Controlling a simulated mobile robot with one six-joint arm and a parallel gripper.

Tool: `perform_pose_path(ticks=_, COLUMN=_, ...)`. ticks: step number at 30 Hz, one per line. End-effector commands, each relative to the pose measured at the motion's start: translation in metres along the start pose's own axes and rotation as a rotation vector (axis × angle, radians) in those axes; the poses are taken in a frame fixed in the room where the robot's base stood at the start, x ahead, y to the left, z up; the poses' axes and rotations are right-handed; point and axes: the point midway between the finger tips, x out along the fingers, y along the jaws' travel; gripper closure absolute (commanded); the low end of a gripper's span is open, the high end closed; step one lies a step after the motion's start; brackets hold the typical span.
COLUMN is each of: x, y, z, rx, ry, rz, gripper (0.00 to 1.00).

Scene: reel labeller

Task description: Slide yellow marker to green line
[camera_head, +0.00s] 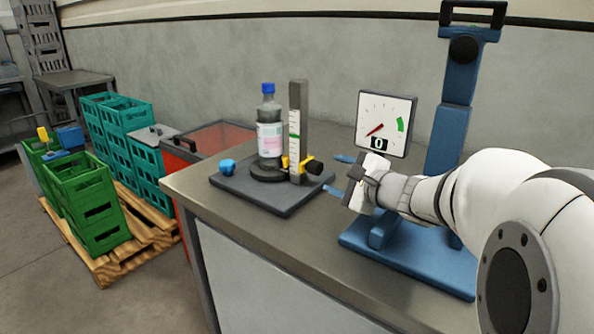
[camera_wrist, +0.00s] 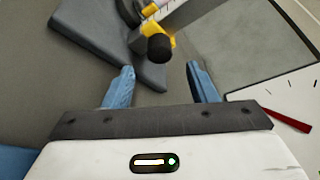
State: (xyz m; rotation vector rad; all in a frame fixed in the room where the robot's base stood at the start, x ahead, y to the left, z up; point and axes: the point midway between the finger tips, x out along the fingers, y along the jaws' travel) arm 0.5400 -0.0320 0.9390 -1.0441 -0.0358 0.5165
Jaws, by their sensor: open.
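The yellow marker (camera_head: 285,162) sits low on an upright scale post (camera_head: 298,100), with a black knob (camera_head: 313,167) on its right side. A green line (camera_head: 295,136) crosses the white scale above the marker. My gripper (camera_head: 338,174) is open and empty, its blue fingers pointing toward the knob from the right, apart from it. In the wrist view, the black knob (camera_wrist: 159,47) lies ahead of and between the fingertips of my gripper (camera_wrist: 160,72), with part of the yellow marker (camera_wrist: 150,9) behind it. The green line is not visible in the wrist view.
A bottle with a blue cap (camera_head: 269,130) stands left of the post on a dark base plate (camera_head: 265,196), which has a blue knob (camera_head: 228,166). A dial gauge (camera_head: 386,123) and blue stand (camera_head: 455,110) are behind my gripper. Green crates (camera_head: 100,215) stand left.

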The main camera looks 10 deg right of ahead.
Motion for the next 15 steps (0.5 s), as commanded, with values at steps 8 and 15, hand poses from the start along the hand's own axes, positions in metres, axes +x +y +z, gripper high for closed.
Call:
perform_pose_path(ticks=8, x=0.043, y=0.002, z=0.001, rx=0.001, ry=-0.004, rz=0.003, gripper=0.48)
perform_pose_path(ticks=15, x=0.071, y=0.001, z=0.001, rx=0.001, ry=-0.003, rz=0.002, gripper=0.48)
